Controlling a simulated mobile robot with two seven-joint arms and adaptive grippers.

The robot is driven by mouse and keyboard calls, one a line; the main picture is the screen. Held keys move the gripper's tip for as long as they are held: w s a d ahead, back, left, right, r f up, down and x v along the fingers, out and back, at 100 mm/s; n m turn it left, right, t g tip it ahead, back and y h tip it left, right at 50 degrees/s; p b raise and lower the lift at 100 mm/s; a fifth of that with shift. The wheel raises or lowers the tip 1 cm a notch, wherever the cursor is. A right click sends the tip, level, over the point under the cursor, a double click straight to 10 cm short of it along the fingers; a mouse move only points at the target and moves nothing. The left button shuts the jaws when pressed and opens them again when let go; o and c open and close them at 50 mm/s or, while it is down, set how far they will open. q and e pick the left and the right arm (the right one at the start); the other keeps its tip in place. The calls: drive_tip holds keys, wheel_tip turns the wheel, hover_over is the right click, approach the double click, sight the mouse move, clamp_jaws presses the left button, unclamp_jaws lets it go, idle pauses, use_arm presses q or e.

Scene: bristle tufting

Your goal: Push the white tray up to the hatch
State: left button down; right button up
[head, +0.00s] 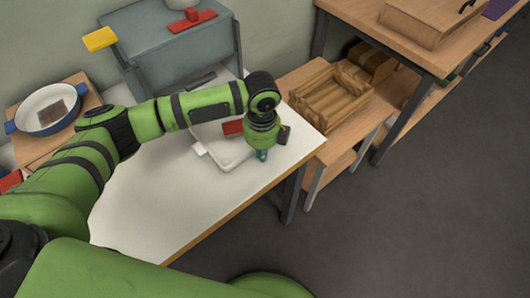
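The white tray (226,160) lies on the white table top (150,205), near its right end. A red piece (232,127) shows at the tray, partly behind my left arm. My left gripper (263,156) points down at the right side of the tray, close to its edge. I cannot tell whether it touches the tray, and its finger opening is hidden from this angle. I cannot tell for sure which part is the hatch. My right gripper is out of view.
A wooden crate (330,97) sits on a low wooden bench to the right. A higher wooden table (415,50) stands beyond it. A blue pan (47,108) rests on a board at the left. The table's front part is clear, and open floor (430,210) lies right.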

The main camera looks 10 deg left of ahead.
use_arm(q)
drive_tip(key=w+a+p, duration=0.1)
drive_tip(key=w+a, duration=0.1)
drive_tip(key=a, duration=0.1)
drive_tip(key=shift+w+r+p, duration=0.1)
drive_tip(key=shift+r+p, duration=0.05)
drive_tip(key=shift+p, duration=0.25)
drive_tip(key=shift+w+a, duration=0.3)
drive_tip(key=shift+a, duration=0.05)
drive_tip(key=shift+d, duration=0.1)
